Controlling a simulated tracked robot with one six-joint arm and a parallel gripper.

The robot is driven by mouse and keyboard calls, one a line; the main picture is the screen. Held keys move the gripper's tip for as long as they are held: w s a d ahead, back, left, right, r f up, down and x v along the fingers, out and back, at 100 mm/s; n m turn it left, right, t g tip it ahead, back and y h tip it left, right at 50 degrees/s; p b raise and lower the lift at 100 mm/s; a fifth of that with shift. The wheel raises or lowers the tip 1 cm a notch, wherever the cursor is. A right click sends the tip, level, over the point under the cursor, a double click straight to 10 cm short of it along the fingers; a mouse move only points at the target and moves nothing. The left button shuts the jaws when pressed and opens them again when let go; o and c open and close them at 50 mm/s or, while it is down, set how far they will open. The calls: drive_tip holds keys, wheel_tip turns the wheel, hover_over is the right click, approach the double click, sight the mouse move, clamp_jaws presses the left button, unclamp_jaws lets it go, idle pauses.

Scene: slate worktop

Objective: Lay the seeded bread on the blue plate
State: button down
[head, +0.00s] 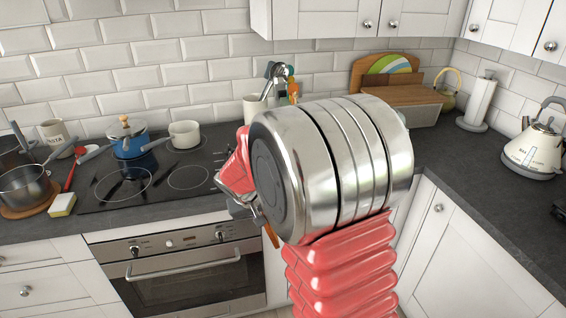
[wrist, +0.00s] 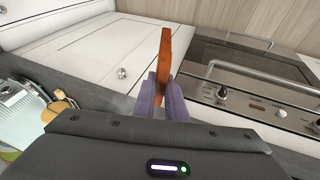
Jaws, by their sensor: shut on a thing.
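My gripper (wrist: 164,92) is shut on a thin, flat, orange-brown thing in the wrist view, seen edge-on, which I take to be the seeded bread (wrist: 166,52). The bread stands out beyond both fingertips, in front of the white cabinets and oven. In the head view a small brown part of it (head: 271,236) shows beside my arm, which hides most of my gripper. I cannot make out seeds on it. I cannot make out the blue plate in either view.
A blue pot (head: 128,141) and a white pot (head: 185,134) stand on the black hob (head: 115,188). A sponge (head: 62,204) and a dark pan (head: 25,186) are at the left. A kettle (head: 536,143) and a paper roll (head: 478,103) stand right. The right-hand worktop has bare room.

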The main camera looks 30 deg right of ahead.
drive_tip(key=s+d+r+m+g+y, duration=0.1)
drive_tip(key=s+d+m+g+y, duration=0.1)
drive_tip(key=s+d+m+g, duration=0.55)
drive_tip(key=s+d+r+m+g+y, duration=0.1)
drive_tip(key=s+d+m+g+y, duration=0.3)
drive_tip(key=m, duration=0.7)
drive_tip(key=w+d+r+m+t, duration=0.1)
drive_tip(key=d+r+m+t, duration=0.1)
drive_tip(key=r+m+t, duration=0.2)
drive_tip(key=w+d+r+m+t+h, duration=0.1)
drive_tip(key=r+m+t, duration=0.3)
drive_tip(key=m+t, duration=0.6)
drive_tip(key=w+d+r+m+t+h, duration=0.1)
drive_tip(key=r+m+t, duration=0.3)
drive_tip(key=m, duration=1.5)
drive_tip(key=d+t, duration=0.1)
drive_tip(key=t, duration=0.3)
drive_tip(key=shift+w+d, duration=0.15)
drive_tip(key=shift+d, duration=0.15)
